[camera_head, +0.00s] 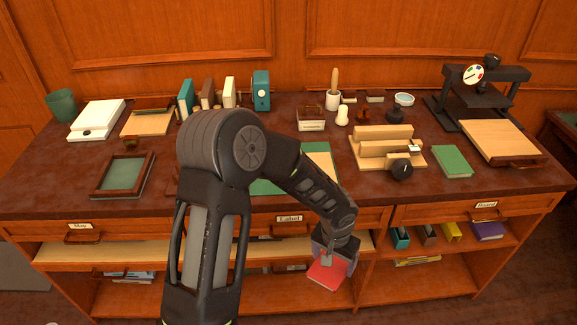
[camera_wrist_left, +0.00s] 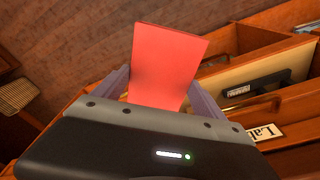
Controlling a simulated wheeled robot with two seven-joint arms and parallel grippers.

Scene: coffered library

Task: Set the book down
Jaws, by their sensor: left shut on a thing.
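A red book (camera_head: 327,272) is held by my left gripper (camera_head: 333,258), low in front of the desk near the open shelves under the drawers. In the left wrist view the red book (camera_wrist_left: 166,65) stands up between the two fingers of the left gripper (camera_wrist_left: 160,92), which are shut on it. The book is tilted in the head view, and its lower edge shows no contact that I can make out. My left arm hides part of the desk's middle. My right gripper is not in view.
The desk top (camera_head: 85,152) carries a green book (camera_head: 451,162), a wooden press block (camera_head: 385,148), a framed slate (camera_head: 123,174) and a black stand (camera_head: 478,95). Below are a pale pulled-out board (camera_head: 110,256) and shelves with several books (camera_head: 488,231) at right.

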